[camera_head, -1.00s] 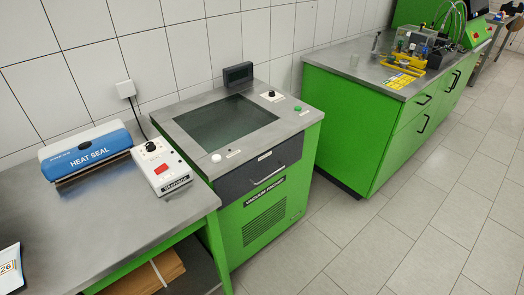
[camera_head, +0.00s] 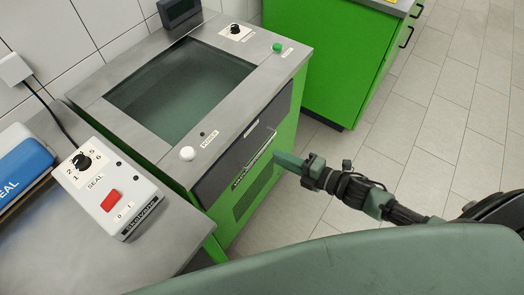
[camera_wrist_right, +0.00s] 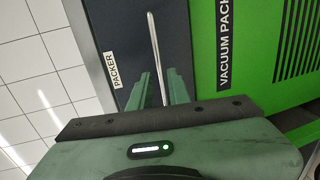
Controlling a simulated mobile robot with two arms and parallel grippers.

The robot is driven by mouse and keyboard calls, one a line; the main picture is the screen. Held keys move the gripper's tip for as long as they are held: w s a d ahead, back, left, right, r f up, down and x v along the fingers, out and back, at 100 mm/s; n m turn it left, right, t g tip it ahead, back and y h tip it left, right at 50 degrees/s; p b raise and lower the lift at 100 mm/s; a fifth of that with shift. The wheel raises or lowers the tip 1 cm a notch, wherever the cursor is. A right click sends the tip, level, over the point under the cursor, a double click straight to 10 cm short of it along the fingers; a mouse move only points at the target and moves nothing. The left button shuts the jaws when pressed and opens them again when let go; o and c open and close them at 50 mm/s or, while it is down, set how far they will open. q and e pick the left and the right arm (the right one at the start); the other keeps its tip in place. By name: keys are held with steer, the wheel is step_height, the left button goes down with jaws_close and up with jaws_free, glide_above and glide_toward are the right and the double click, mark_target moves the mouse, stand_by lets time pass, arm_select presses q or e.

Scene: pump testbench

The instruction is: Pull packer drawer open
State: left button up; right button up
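The packer drawer (camera_head: 228,165) is the dark grey front on the vacuum packer (camera_head: 166,148); it looks flush with the cabinet. Its thin metal handle (camera_wrist_right: 153,40) shows in the right wrist view, beside the PACKER label. My right gripper (camera_head: 278,157) is at the drawer front, reaching in from the right. In the right wrist view its two green fingers (camera_wrist_right: 160,85) stand on either side of the handle bar, apart from each other. My left gripper is not in view.
A heat sealer control box (camera_head: 108,190) and the blue heat sealer (camera_head: 20,165) sit on the bench at left. A green cabinet (camera_head: 335,55) stands behind the packer. The tiled floor (camera_head: 440,120) right of the packer is clear.

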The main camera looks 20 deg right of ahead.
mark_target(262, 148)
steer(key=x, duration=0.7)
steer(key=shift+w+a+r+p, duration=0.1)
steer(key=shift+w+a+p, duration=0.05)
steer(key=shift+w+p, duration=0.15)
jaws_close()
stand_by(1.1)
